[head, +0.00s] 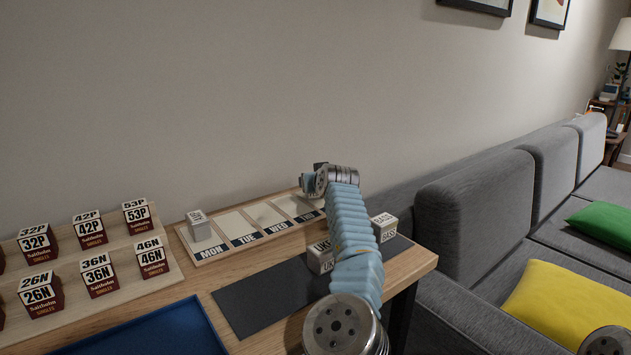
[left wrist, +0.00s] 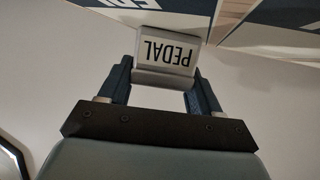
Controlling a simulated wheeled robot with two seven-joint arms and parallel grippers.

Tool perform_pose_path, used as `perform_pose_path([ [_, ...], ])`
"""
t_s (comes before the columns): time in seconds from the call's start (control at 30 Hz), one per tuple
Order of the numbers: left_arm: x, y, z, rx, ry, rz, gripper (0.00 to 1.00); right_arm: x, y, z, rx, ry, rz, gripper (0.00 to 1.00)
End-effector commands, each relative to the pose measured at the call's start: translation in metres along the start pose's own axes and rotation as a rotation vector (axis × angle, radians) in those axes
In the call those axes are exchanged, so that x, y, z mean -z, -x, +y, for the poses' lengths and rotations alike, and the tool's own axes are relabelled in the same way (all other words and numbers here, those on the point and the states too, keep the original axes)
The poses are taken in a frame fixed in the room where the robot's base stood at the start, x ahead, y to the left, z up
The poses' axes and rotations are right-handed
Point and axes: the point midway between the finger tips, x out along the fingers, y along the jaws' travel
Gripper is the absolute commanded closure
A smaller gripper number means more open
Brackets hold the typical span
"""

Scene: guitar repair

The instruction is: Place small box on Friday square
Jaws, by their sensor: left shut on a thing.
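A small grey box marked PEDAL (left wrist: 166,55) is between the two fingers of my left gripper (left wrist: 163,84), which is shut on it. In the head view my left gripper (head: 307,183) is at the right end of the white day board (head: 232,223). My arm hides the Friday square and the held box there. My right gripper is not in view.
A small light box (head: 199,226) stands on the MON square. The TUE, WED and THU squares look empty. String boxes (head: 89,230) fill the left rack. A grey sofa (head: 485,205) is at right.

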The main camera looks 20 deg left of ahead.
Motion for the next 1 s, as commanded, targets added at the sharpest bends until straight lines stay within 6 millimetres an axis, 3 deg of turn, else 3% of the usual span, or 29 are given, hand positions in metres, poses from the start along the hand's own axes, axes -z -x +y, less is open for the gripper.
perform_pose_path([
  [0.17, -0.001, 0.0, 0.0, -0.001, 0.0, 0.001, 0.68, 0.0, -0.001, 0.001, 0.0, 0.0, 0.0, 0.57],
  [0.2, -0.002, -0.001, 0.0, 0.0, 0.0, 0.001, 0.35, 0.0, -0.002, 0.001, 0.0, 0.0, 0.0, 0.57],
  [0.37, -0.001, 0.0, 0.0, 0.0, 0.0, 0.001, 0.11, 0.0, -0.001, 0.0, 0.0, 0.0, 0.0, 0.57],
  [0.7, 0.0, 0.004, 0.001, -0.002, 0.001, 0.001, 0.11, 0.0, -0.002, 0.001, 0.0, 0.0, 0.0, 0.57],
  [1.0, -0.002, 0.055, 0.001, -0.004, 0.003, 0.0, 0.11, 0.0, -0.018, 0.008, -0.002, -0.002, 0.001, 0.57],
])
